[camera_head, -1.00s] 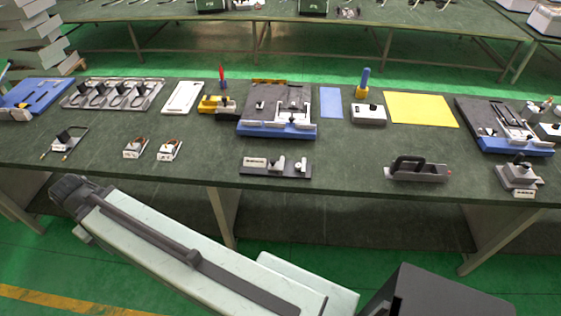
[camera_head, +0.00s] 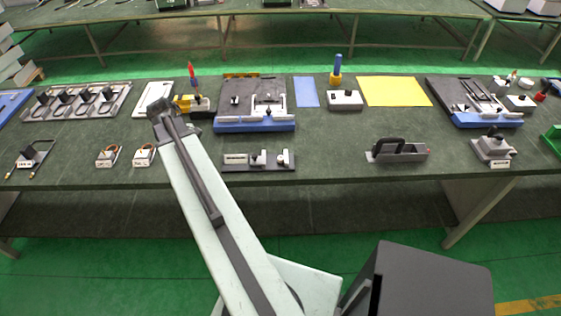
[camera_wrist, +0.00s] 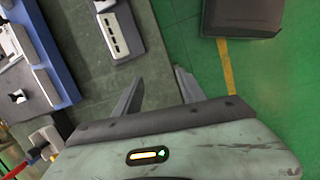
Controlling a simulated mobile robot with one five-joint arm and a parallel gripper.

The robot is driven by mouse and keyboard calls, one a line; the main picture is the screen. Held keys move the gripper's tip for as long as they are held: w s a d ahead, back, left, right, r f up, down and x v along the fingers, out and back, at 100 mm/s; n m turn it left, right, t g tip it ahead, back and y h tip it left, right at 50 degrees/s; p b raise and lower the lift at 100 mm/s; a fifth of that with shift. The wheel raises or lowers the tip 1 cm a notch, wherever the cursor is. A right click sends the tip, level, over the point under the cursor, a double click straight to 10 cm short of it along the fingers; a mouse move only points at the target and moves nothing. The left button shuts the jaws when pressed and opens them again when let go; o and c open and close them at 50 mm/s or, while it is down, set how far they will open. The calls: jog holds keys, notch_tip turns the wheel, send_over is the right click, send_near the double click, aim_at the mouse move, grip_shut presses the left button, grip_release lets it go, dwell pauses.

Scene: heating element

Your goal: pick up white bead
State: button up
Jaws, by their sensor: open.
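I cannot pick out a white bead for certain in either view; it is too small to tell or hidden. Two small white holders with brown loops, a left one (camera_head: 108,156) and a right one (camera_head: 143,155), stand near the table's front edge. My gripper (camera_wrist: 158,78) shows two fingers apart with nothing between them in the wrist view. Beyond the fingers are the dark table edge and the green floor. In the head view, my arm's end reaches over the table, just right of and behind the right white holder. The fingers cannot be made out there.
A blue-edged fixture (camera_head: 254,126) stands right of my arm, with a dark grey plate carrying small blocks (camera_head: 258,160) in front. A yellow tool (camera_head: 190,104) with a red-tipped piece is close behind my arm's end. Bare table (camera_head: 330,140) lies further right.

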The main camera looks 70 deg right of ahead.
jog(key=s+d+g, duration=0.1)
jog(key=s+d, duration=1.1)
jog(key=n+g, duration=0.1)
send_near(278, 158)
jog(key=b+x, duration=0.8)
jog(key=x, duration=0.1)
jog(key=shift+w+d, duration=0.15)
jog(key=shift+w, duration=0.05)
jog(key=shift+r, duration=0.15)
grip_shut()
